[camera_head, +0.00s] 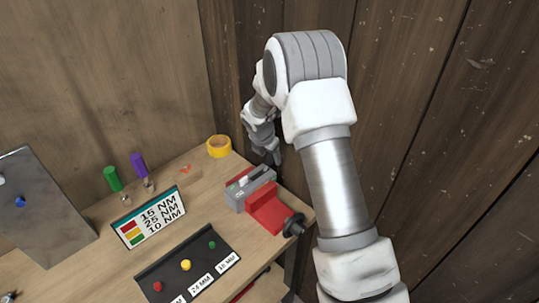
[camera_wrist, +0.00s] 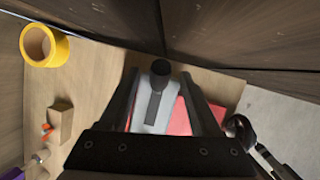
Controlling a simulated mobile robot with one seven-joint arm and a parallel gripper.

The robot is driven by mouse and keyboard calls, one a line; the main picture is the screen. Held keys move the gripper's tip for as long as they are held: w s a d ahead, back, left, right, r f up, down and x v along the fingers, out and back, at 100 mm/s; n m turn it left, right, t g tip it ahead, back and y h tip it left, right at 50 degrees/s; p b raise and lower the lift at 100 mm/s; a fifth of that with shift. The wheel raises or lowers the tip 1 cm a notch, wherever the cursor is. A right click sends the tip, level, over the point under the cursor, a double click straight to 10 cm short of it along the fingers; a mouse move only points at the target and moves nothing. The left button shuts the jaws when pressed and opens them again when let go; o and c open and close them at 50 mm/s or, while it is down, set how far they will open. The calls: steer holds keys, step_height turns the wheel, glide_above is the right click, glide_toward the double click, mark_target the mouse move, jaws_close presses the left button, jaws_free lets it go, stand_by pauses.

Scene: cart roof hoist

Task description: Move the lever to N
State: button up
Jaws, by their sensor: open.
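The grey lever box (camera_head: 250,190) stands near the back right of the wooden bench, beside a red block (camera_head: 268,208). In the wrist view the lever's black knob (camera_wrist: 160,67) stands above the grey box (camera_wrist: 150,108), at the end of a dark slot. My gripper (camera_head: 268,158) is over the back end of the box, pointing down. In the wrist view my gripper (camera_wrist: 159,76) is open, with one finger on each side of the knob. Whether either finger touches it I cannot tell. The N mark is not readable, and the lever is hard to make out in the head view.
A black round handle (camera_head: 294,224) sticks out from the red block at the bench's right edge. A yellow tape roll (camera_head: 219,146) lies at the back. A torque sign (camera_head: 149,217) and a black tray (camera_head: 188,266) are in front. Wooden walls stand close behind.

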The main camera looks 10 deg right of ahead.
jaws_close()
stand_by(0.4)
stand_by(1.1)
